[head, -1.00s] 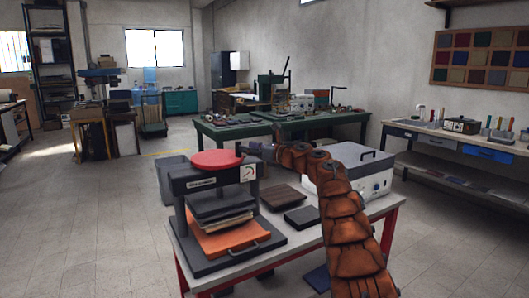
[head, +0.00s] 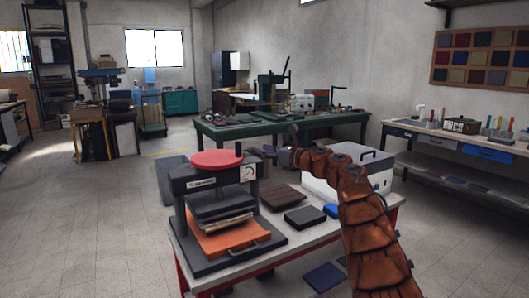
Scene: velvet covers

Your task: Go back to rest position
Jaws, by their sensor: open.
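My arm, clad in brown segmented covers, reaches in from the lower right. My gripper (head: 268,154) is at its far end, small and dark, open, pointing left. It is above the table, to the right of the press (head: 188,186) and apart from its red round handwheel (head: 217,159). Dark plates, a stack of sheets and an orange board (head: 229,239) sit in the press. No object shows in the gripper, though its fingers are hard to make out against the background.
The light table (head: 205,281) also holds a brown board (head: 281,197), a black block (head: 304,217), a blue item (head: 331,210) and a white box (head: 384,177) behind my arm. A green workbench (head: 225,135) stands beyond. Open floor (head: 90,220) lies left.

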